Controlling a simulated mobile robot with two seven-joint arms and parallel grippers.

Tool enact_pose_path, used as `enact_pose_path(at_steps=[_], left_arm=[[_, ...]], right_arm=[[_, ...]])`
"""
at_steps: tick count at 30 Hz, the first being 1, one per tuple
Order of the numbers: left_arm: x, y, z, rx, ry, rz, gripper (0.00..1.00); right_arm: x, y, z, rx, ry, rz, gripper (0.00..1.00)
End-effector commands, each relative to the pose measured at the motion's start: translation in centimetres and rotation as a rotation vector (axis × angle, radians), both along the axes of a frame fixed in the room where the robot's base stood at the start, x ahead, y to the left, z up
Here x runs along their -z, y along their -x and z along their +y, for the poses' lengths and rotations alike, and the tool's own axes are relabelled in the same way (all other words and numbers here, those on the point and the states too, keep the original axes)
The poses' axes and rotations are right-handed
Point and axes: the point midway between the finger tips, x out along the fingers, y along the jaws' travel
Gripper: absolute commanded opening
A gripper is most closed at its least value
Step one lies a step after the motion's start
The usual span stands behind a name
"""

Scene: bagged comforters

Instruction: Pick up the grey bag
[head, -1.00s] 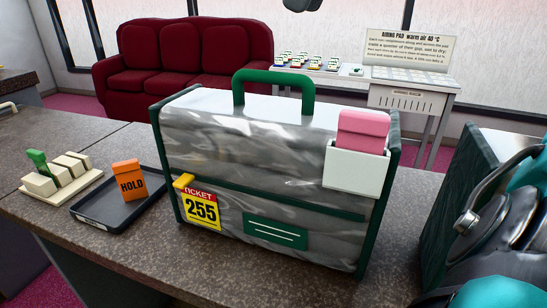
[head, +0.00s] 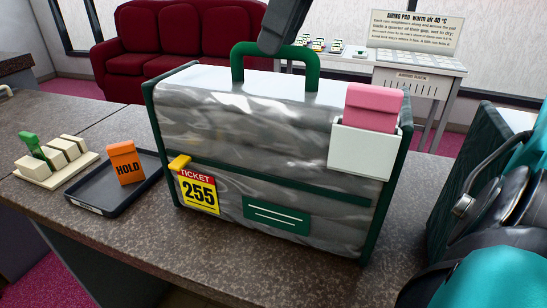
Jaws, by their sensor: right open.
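The grey bag (head: 270,130) stands upright on the speckled counter in the middle of the head view. It is boxy and shiny, with dark green edges and a green arched handle (head: 238,68) on top. My right gripper (head: 271,46) reaches down from the top edge and overlaps the top of the handle. It is open; I cannot tell whether it touches the handle. My left gripper is out of view.
A dark tray (head: 98,199) with an orange HOLD block (head: 126,163) lies left of the bag, beside a cream rack (head: 55,163). Another green-edged item (head: 460,180) stands at the right. The counter (head: 250,262) is clear in front of the bag.

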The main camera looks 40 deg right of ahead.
Motion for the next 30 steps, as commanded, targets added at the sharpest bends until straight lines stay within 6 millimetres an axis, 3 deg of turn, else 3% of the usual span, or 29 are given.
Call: enact_pose_path(at_steps=[3, 7, 30], left_arm=[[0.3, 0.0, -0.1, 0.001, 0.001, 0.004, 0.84], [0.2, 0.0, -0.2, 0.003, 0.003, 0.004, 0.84], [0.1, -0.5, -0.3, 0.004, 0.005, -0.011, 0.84]], right_arm=[[1.9, -0.7, 0.2, -0.001, 0.000, 0.003, 0.50], [3.0, -1.1, 0.4, -0.001, -0.001, 0.002, 0.50], [3.6, -1.2, 0.4, 0.000, 0.000, 0.001, 0.50]])
